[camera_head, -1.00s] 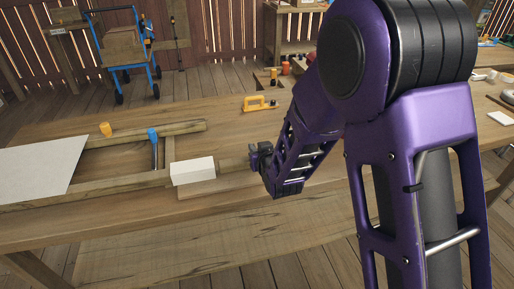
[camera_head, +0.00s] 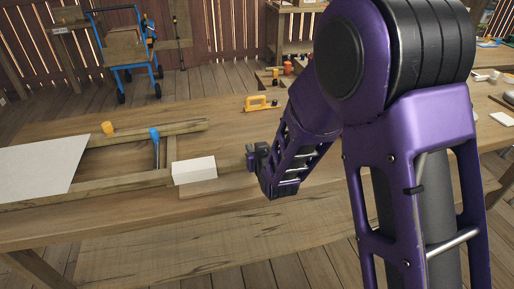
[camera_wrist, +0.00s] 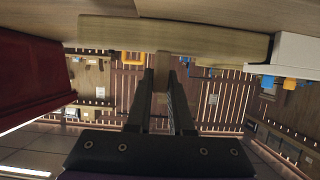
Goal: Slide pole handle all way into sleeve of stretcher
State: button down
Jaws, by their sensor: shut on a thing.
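The stretcher lies on the wooden table, with wooden rails (camera_head: 120,184) and a pale sheet (camera_head: 40,168) at the left. A white block-shaped sleeve (camera_head: 194,170) sits at its right end, also at the upper right of the wrist view (camera_wrist: 297,58). The wooden pole handle (camera_head: 231,165) lines up with the sleeve, a short length showing at its right; it crosses the top of the wrist view (camera_wrist: 175,37). My gripper (camera_head: 250,157) is at the handle's right part, shut on it; its fingers (camera_wrist: 161,82) hold a narrow part below the pole. The handle's depth inside is hidden.
An orange cylinder (camera_head: 107,128) and a blue clamp-like tool (camera_head: 154,142) are by the frame. A yellow-orange handled tool (camera_head: 262,103) lies behind my gripper. A blue cart (camera_head: 123,55) stands on the floor beyond. The table's front is clear.

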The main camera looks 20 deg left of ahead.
aim_at(224, 163)
jog(key=shift+s+a, duration=0.4)
jog(key=shift+a, duration=0.3)
jog(key=shift+s+a, duration=0.15)
jog(key=shift+a, duration=0.05)
jog(key=shift+s+a, duration=0.35)
jog(key=shift+a, duration=0.3)
jog(key=shift+s+a, duration=0.15)
jog(key=shift+a, duration=0.05)
jog(key=shift+s+a, duration=0.65)
jog(key=shift+a, duration=0.35)
jog(key=shift+s+a, duration=0.6)
jog(key=shift+a, duration=0.4)
jog(key=c, duration=0.7)
grip_release()
